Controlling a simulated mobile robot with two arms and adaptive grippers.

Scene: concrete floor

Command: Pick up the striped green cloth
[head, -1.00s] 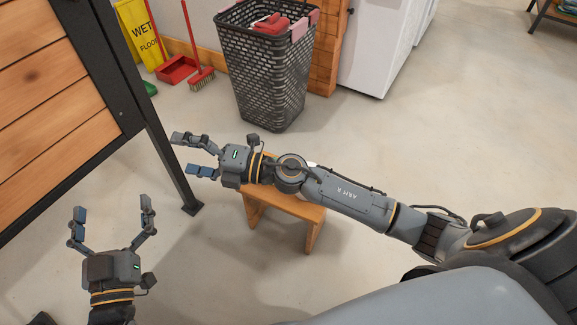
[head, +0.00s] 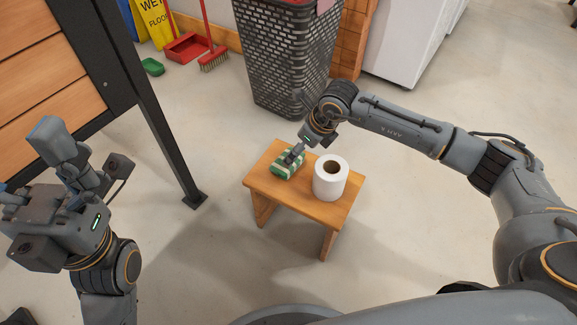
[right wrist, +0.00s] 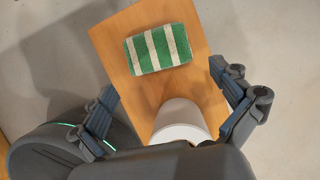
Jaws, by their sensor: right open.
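The striped green cloth (head: 283,169) is a small folded bundle with green and white stripes. It lies on the left part of the wooden stool's top (head: 263,185). In the right wrist view the cloth (right wrist: 158,48) shows whole, just beyond my fingers. My right gripper (head: 294,154) is over the cloth in the head view, partly hiding its right side. In the right wrist view its fingers are wide apart with nothing between them gripped. My left gripper (head: 24,160) is raised at the left edge of the head view, fingers spread and empty.
A white paper roll (head: 328,190) stands on the stool, right of the cloth and close to my right gripper. A dark mesh basket (head: 285,70) is behind the stool. A wood-panelled unit's black leg (head: 165,150) stands to the left. Bare floor lies in front.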

